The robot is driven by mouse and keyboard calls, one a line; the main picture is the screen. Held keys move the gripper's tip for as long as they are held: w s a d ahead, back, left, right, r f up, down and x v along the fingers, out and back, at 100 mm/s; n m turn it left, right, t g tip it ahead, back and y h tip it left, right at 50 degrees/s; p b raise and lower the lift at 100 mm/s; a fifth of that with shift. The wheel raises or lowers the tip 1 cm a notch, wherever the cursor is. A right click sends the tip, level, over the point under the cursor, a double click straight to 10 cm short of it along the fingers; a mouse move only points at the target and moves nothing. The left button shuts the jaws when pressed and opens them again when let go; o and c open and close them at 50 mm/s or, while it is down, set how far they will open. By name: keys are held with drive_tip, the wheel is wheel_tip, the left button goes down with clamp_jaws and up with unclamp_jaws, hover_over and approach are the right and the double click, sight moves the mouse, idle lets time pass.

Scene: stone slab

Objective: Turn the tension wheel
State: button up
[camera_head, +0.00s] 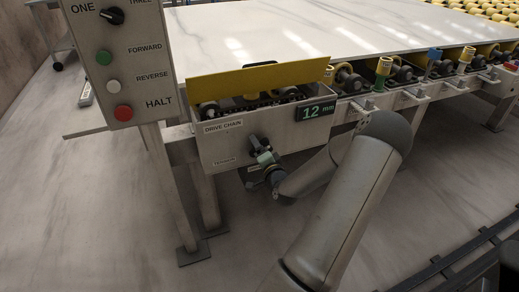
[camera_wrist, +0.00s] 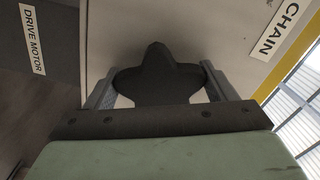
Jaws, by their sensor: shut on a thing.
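The tension wheel is a dark lobed knob (camera_wrist: 157,72) on the pale face of the drive chain box (camera_head: 220,152). In the head view the wheel (camera_head: 257,143) shows as a small dark shape above the TENSION label (camera_head: 224,163). My gripper (camera_head: 264,155) is at the wheel, coming from the lower right. In the wrist view my gripper (camera_wrist: 157,84) has one grey finger on each side of the wheel and is shut on it. The wheel's lower part is hidden behind the gripper's body.
A display (camera_head: 318,111) on the box reads 12 mm. A raised yellow cover (camera_head: 258,80) stands above the chain. A control panel (camera_head: 122,62) with a knob and buttons stands at left. A white stone slab (camera_head: 300,35) lies on the rollers behind. The floor in front is clear.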

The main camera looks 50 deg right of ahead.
drive_tip(key=shift+a+f, duration=0.1)
drive_tip(key=o, duration=1)
drive_tip(key=shift+c, duration=0.2)
drive_tip(key=p+v, duration=0.2)
drive_tip(key=v, duration=1.5)
drive_tip(key=shift+s+p, duration=0.2)
drive_tip(key=shift+p, duration=0.1)
drive_tip(key=shift+w+a, duration=0.1)
drive_tip(key=shift+a, duration=0.05)
